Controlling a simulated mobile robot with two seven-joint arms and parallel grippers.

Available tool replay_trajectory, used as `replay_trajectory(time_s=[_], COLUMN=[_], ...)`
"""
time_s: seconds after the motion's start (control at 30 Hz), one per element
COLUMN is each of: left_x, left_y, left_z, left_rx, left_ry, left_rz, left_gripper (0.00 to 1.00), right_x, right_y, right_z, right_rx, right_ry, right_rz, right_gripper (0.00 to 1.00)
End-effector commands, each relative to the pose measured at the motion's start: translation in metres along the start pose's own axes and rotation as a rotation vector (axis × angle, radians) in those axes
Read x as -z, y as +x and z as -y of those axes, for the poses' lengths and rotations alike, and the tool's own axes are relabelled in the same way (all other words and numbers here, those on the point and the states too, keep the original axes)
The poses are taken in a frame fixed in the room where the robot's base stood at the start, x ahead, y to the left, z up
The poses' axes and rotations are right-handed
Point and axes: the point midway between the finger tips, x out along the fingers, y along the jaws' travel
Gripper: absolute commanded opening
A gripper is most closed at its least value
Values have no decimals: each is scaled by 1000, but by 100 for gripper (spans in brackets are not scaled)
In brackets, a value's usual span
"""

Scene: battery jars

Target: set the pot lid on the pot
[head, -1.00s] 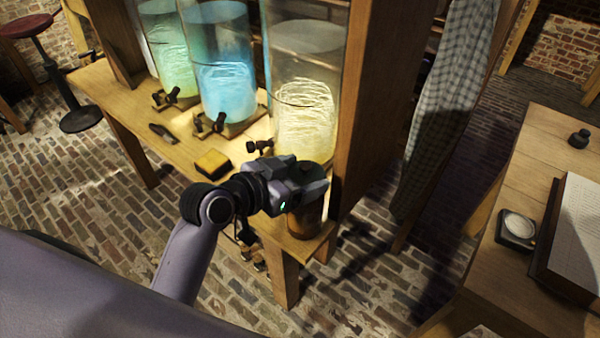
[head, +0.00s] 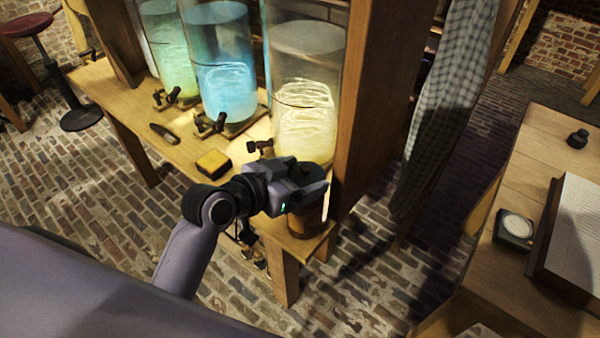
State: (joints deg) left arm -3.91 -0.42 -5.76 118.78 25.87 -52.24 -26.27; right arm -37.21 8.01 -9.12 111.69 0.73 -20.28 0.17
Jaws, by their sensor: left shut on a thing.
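My left gripper (head: 305,190) is over the front right corner of the wooden bench, directly above a brown pot (head: 305,222). The gripper body hides the pot's top. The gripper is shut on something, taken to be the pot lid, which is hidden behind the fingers. I cannot tell whether the lid touches the pot. My right gripper is not in view.
Tall glass jars with green, blue (head: 222,80) and pale yellow (head: 305,100) liquid and taps stand behind. A wooden post (head: 365,110) rises close right of the gripper.

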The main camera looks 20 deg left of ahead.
Motion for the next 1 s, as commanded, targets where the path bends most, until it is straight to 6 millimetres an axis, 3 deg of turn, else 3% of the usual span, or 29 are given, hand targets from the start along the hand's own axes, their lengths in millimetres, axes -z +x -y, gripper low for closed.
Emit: replay_trajectory(time_s=[1.0], left_x=[-11], left_y=[4], left_z=[0], left_rx=[0], left_ry=[0], left_rz=[0], left_gripper=[45], right_x=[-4], right_y=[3], right_z=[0], right_rx=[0], right_ry=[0], right_rz=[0], right_gripper=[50])
